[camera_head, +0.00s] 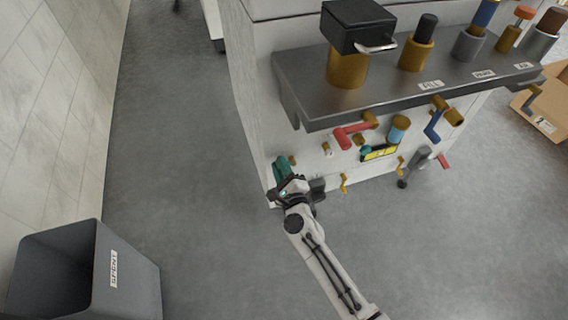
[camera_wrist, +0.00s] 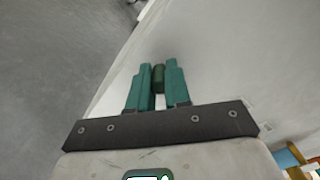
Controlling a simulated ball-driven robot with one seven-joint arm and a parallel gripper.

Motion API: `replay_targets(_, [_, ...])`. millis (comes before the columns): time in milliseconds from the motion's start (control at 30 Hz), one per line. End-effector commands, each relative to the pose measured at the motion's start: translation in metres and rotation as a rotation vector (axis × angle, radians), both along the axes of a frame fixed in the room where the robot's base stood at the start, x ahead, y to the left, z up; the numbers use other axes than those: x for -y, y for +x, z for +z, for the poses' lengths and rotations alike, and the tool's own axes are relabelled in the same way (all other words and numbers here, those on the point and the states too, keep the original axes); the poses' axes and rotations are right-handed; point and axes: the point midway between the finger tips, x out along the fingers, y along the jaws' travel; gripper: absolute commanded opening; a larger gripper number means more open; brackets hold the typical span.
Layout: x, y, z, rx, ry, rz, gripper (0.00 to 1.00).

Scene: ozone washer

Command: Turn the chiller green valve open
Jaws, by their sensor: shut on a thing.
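The green valve handle (camera_wrist: 158,79) shows in the wrist view as a dark green piece between the two teal fingers of my gripper (camera_wrist: 159,72). The fingers are shut on it, one on each side. In the head view my gripper (camera_head: 281,168) is at the lower left of the white washer panel, near its left corner. There the fingers hide the green handle, and a small brass fitting (camera_head: 292,160) shows just beside them. How far the valve is turned cannot be told.
A red-handled valve (camera_head: 350,132), a blue-handled valve (camera_head: 433,126) and a yellow gauge-like piece (camera_head: 379,153) are on the panel to the right. A dark shelf (camera_head: 300,92) juts out above. A grey bin marked SPENT (camera_head: 135,278) stands at lower left. The floor between is clear.

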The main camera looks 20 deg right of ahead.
Motion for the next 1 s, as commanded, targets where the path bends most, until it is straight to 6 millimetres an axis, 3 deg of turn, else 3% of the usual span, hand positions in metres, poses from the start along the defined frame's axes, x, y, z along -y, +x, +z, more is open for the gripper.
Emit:
replay_targets(500, [-0.009, -0.001, -0.025, -0.005, -0.413, 0.005, 0.0])
replay_targets(1000, [-0.009, -0.001, -0.032, -0.006, -0.548, 0.005, 0.0])
